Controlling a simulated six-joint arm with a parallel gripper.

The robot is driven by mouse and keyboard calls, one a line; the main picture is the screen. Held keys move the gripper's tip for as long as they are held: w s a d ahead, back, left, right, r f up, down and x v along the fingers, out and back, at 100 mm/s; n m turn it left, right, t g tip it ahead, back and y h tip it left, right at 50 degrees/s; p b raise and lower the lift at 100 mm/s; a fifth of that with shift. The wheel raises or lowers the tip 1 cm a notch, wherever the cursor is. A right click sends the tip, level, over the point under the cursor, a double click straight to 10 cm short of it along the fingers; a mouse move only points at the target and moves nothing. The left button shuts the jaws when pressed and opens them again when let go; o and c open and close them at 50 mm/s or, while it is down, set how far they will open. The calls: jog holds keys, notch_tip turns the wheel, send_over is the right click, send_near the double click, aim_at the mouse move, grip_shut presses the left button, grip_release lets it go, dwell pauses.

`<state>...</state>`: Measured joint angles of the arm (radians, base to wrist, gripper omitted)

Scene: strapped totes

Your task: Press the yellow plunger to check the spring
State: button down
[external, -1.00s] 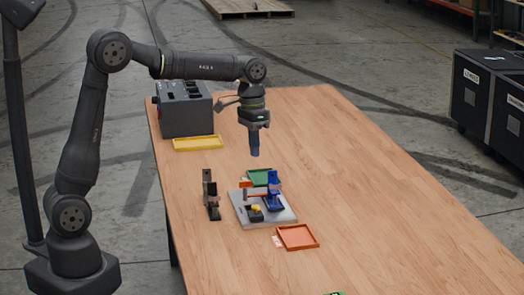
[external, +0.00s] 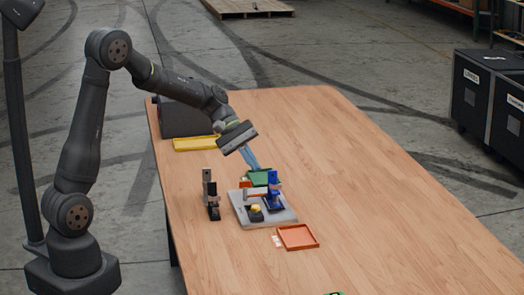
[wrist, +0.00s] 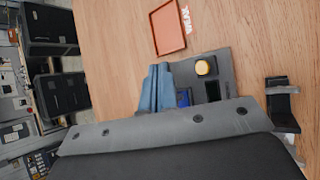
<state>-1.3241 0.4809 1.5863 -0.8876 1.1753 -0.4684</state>
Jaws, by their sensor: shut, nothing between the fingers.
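The yellow plunger (external: 256,208) is a small round cap on a dark block, on the grey base plate (external: 283,216) in the middle of the table. In the wrist view the yellow plunger (wrist: 206,66) shows to the right of my fingers. My gripper (external: 254,164) is tilted, with its blue fingers together and empty, above and behind the plate near the green tray. In the wrist view my gripper (wrist: 156,72) covers part of the plate. A blue fixture (external: 273,190) stands on the plate, right of the plunger, partly hidden in the wrist view.
A dark upright stand (external: 210,195) is left of the plate. An orange tray (external: 298,237) lies in front, a green tray (external: 260,177) behind, and a yellow tray (external: 196,143) farther back by a grey box (external: 187,119). The table's right side is clear.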

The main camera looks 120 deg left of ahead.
jog(key=shift+f, duration=0.15)
send_near(258, 207)
jog(key=shift+w+d+f, duration=0.1)
jog(key=shift+w+f, duration=0.35)
jog(key=shift+w, duration=0.4)
jog(key=shift+w+d+f, duration=0.1)
jog(key=shift+w+f, duration=0.35)
jog(key=shift+w, duration=0.35)
jog(key=shift+w+d+f, duration=0.1)
jog(key=shift+w+f, duration=0.35)
jog(key=shift+w, duration=0.4)
jog(key=shift+f, duration=0.1)
jog(key=shift+f, duration=0.35)
jog(key=shift+f, duration=0.7)
dwell(0.7)
dwell(0.3)
jog(key=shift+r, duration=1.15)
jog(key=shift+r, duration=2.5)
